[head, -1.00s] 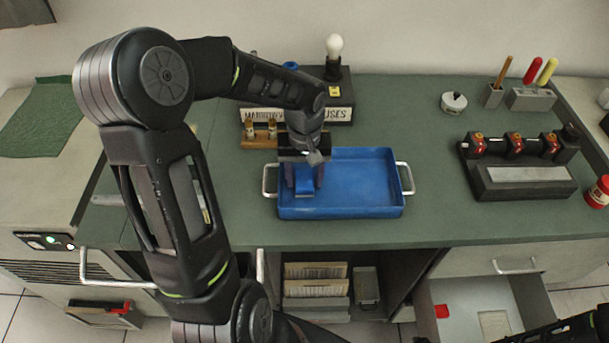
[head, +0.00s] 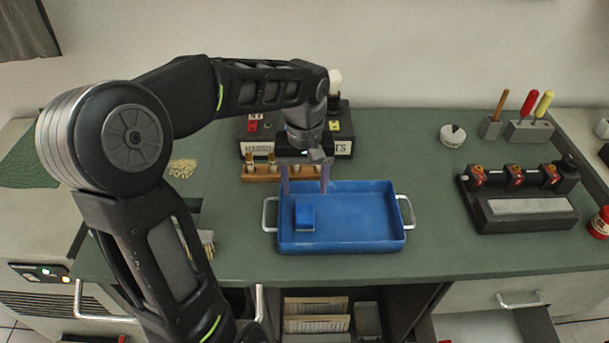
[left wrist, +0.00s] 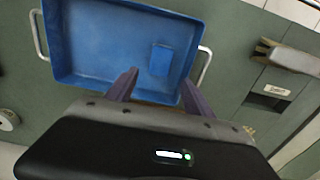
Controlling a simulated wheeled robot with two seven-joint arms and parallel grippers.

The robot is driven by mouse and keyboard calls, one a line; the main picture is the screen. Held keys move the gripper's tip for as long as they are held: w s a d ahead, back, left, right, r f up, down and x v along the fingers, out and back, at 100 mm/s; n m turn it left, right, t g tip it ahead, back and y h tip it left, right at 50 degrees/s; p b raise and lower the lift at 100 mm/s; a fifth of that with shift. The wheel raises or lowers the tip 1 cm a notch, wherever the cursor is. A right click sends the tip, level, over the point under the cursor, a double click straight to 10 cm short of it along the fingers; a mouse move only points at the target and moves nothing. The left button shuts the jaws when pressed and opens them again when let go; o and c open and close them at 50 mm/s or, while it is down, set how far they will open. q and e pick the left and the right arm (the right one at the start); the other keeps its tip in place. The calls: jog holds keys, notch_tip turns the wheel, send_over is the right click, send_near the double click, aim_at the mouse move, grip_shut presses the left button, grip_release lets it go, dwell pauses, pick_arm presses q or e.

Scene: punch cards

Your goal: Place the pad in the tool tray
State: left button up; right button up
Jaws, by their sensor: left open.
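The pad is a small blue block (head: 305,216) lying inside the blue tool tray (head: 360,243), toward its left end. In the left wrist view the pad (left wrist: 161,59) rests on the tray floor near one corner, and the tray (left wrist: 100,65) has a handle at each end. My left gripper (head: 305,190) is open and empty above the tray's back edge. In the left wrist view its two fingers (left wrist: 157,82) stand apart with the pad beyond them, untouched. My right gripper is not in view.
A wooden rack with small pegs (head: 262,170) and a labelled box (head: 343,148) stand behind the tray. A brush (head: 207,241) lies to the left. A roller device (head: 520,195) stands at the right. The bench between tray and roller is clear.

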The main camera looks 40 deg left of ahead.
pick_arm(q)
notch_tip(320, 180, up, 3)
jog(key=shift+f, duration=0.1)
dwell(1.1)
